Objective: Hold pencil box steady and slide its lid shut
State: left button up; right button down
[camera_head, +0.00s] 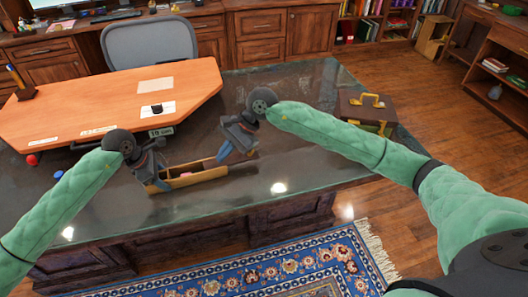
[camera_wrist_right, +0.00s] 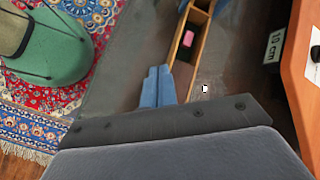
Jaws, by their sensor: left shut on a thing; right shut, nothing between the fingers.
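The long wooden pencil box (camera_head: 212,174) lies on the dark glossy desk top, its inside open to view with a pink item (camera_head: 185,175) in it. My left gripper (camera_head: 161,185) is shut on the box's left end. My right gripper (camera_head: 223,154) is shut and empty, its blue fingertips close above the box's right part. In the right wrist view the blue fingertips (camera_wrist_right: 157,88) are together beside the box (camera_wrist_right: 201,45); I cannot tell whether they touch it. The pink item (camera_wrist_right: 188,39) shows there too. I cannot make out the lid clearly.
An orange board (camera_head: 120,95) lies behind the box, with a block marked 10 cm (camera_head: 161,132) at its edge. A brown case with a gold handle (camera_head: 356,112) stands at the desk's right. A red ball (camera_head: 32,159) is at the left. The desk (camera_head: 295,150) is clear right of the box.

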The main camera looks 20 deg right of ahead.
jog(key=s+d+f+t+y, duration=0.1)
jog(key=d+t+y, duration=0.1)
jog(key=d+t, duration=0.1)
jog(key=s+d+f+t+y, duration=0.1)
jog(key=d+t+y, duration=0.1)
jog(key=d+t, duration=0.1)
jog(key=s+d+f+n+t+y, duration=0.1)
jog(key=d+t+y, duration=0.1)
jog(key=d+t, duration=0.2)
jog(key=shift+s+d+f, duration=0.1)
jog(key=shift+d+f, duration=0.15)
jog(key=shift+d, duration=0.25)
jog(key=s+d+f+t+h, duration=0.1)
jog(key=d, duration=0.3)
jog(key=s+d+f+t+h, duration=0.1)
jog(key=d+t, duration=0.1)
jog(key=d, duration=0.2)
jog(key=s+d+m+t+h, duration=0.1)
jog(key=d+t+h, duration=0.1)
jog(key=d, duration=0.2)
jog(key=shift+s+f, duration=0.1)
jog(key=shift+f, duration=0.3)
jog(key=x, duration=0.9)
jog(key=shift+w+a+r, duration=0.1)
jog(key=shift+w+a, duration=0.1)
jog(key=shift+w, duration=0.15)
jog(key=shift+w+a, duration=0.2)
jog(key=shift+a, duration=0.8)
jog(key=shift+w+a, duration=0.2)
jog(key=shift+a, duration=0.8)
